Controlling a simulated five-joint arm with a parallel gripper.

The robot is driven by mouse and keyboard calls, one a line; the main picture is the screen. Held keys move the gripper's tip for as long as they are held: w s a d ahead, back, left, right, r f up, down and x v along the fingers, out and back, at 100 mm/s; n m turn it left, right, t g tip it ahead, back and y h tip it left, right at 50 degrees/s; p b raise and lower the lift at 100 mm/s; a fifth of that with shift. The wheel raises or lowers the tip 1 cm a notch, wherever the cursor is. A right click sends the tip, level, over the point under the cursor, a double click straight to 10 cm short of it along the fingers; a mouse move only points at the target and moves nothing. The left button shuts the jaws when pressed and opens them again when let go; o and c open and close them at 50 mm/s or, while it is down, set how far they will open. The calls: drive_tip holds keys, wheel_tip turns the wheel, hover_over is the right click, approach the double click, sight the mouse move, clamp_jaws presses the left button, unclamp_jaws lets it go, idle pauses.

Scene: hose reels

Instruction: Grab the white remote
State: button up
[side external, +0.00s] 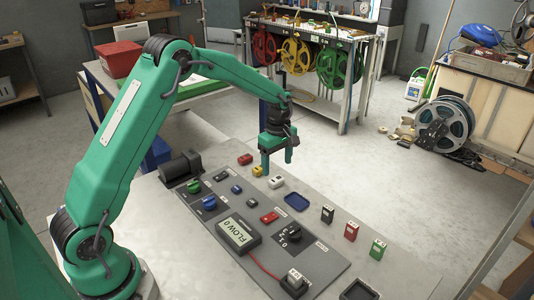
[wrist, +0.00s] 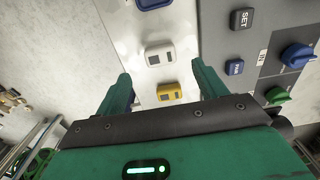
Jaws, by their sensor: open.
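The white remote (side external: 277,182) lies on the light grey bench top, beside the dark panel. In the wrist view the white remote (wrist: 159,54) lies ahead of the yellow remote (wrist: 169,91). My gripper (side external: 278,158) points down above the bench, near the yellow remote (side external: 257,170). In the wrist view my gripper (wrist: 162,78) is open and empty. Its two green fingers are apart, with the yellow remote showing between them and the white one just beyond the fingertips. The exact height of the fingertips above the bench is hard to tell.
A red remote (side external: 245,159) lies behind the yellow one. A blue tray (side external: 297,202) lies in front of the white remote. Black (side external: 328,214), red (side external: 351,231) and green (side external: 377,249) blocks stand along the bench. The dark control panel (side external: 327,258) carries knobs and a display.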

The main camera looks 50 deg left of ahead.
sight(277, 180)
drive_tip(key=shift+f, duration=0.2)
drive_tip(key=shift+d+f, duration=0.15)
drive_tip(key=shift+f, duration=2.35)
drive_tip(key=shift+c, duration=0.2)
drive_tip(key=c, duration=1)
